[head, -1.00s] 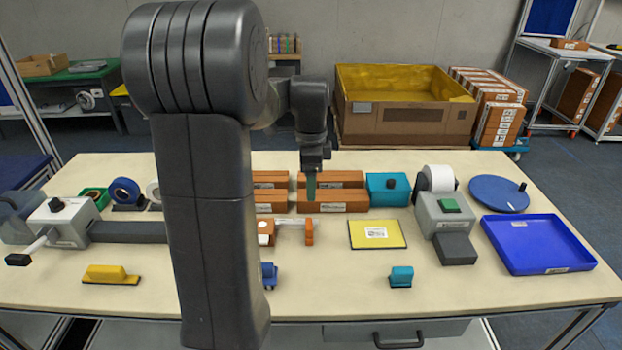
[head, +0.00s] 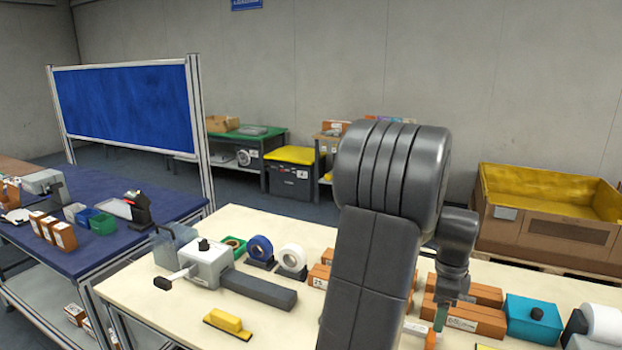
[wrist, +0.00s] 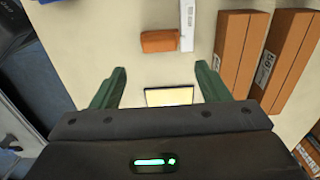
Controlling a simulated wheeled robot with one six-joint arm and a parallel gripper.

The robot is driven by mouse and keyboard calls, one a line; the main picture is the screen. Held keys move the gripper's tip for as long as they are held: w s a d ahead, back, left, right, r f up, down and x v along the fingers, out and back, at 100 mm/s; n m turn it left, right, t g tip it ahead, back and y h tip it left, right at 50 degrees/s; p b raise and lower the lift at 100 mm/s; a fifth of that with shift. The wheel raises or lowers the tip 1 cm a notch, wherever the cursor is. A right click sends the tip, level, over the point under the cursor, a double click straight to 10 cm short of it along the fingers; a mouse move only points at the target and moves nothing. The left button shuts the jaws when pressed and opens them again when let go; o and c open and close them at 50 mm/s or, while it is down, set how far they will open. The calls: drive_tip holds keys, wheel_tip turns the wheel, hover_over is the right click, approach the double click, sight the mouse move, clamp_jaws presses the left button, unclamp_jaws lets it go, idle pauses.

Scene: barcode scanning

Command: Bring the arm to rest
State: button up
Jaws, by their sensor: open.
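My gripper (wrist: 160,88) is open in the wrist view, its two green fingers spread apart with nothing held between them. It hangs above the cream table (wrist: 120,25). A yellow-edged pad with a pale face (wrist: 168,96) shows lower down between the fingers, partly hidden by the gripper body. In the head view my gripper (head: 440,316) points down in front of the brown boxes (head: 478,318), and my arm hides part of the table.
Brown boxes (wrist: 238,45) lie close to the right finger, and an orange-brown block (wrist: 159,41) lies ahead. A teal box (head: 533,320) and a white roll (head: 603,325) stand to the right. A grey device (head: 210,264) and tape rolls (head: 260,250) are at left. A blue table (head: 110,190) stands farther left.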

sight(432, 334)
wheel_tip(432, 334, down, 8)
drive_tip(key=shift+r+p, duration=0.15)
drive_tip(key=shift+p, duration=0.15)
drive_tip(key=shift+w+a+f, duration=0.15)
drive_tip(key=shift+a+f, duration=0.05)
drive_tip(key=shift+a, duration=0.05)
drive_tip(key=shift+w+a, duration=0.2)
drive_tip(key=shift+a, duration=0.15)
